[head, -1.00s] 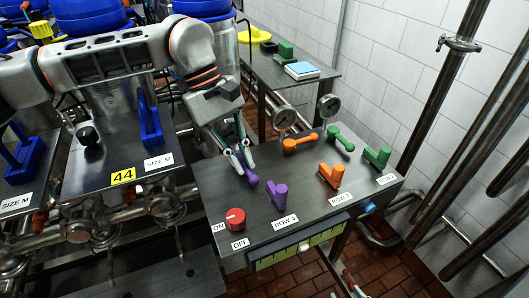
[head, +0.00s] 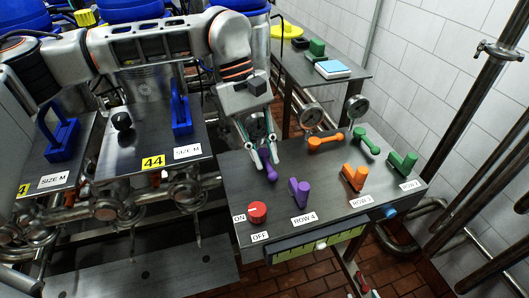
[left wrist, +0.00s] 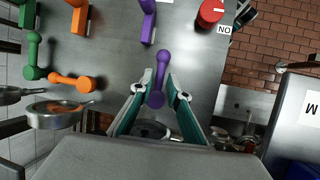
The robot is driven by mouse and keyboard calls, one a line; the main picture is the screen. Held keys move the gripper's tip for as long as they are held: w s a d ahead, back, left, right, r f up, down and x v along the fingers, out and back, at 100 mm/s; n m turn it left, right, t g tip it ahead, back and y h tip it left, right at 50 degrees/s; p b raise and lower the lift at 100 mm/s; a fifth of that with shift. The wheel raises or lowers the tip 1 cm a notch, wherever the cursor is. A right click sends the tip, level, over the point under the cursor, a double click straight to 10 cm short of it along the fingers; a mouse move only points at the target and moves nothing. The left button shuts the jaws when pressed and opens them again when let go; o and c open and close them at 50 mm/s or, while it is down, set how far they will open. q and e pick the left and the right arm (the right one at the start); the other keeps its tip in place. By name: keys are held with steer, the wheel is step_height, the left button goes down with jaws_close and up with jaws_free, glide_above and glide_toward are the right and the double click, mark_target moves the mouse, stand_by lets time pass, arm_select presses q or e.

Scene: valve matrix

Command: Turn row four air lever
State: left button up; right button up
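The row four panel label (head: 304,218) sits on the dark metal panel (head: 330,225). Behind it are two purple levers: an upright front one (head: 300,194) and a low round-ended rear one (head: 271,172). My left gripper (head: 265,160) is at the rear lever. In the left wrist view this purple lever (left wrist: 161,72) lies between the two teal fingers (left wrist: 155,92), one on each side, with a small gap showing. The fingers look open around it; contact is not clear. The front purple lever (left wrist: 148,28) also shows there. My right gripper is not in view.
A red ON/OFF knob (head: 257,211) is at the panel's front left. Orange levers (head: 354,178) and green levers (head: 402,163) stand to the right. Two gauges (head: 357,108) are behind the panel. Blue-handled size M plates (head: 181,113) are at the left.

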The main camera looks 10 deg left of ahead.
arm_select(q)
steer(key=v, duration=1.2)
steer(key=shift+f, duration=0.1)
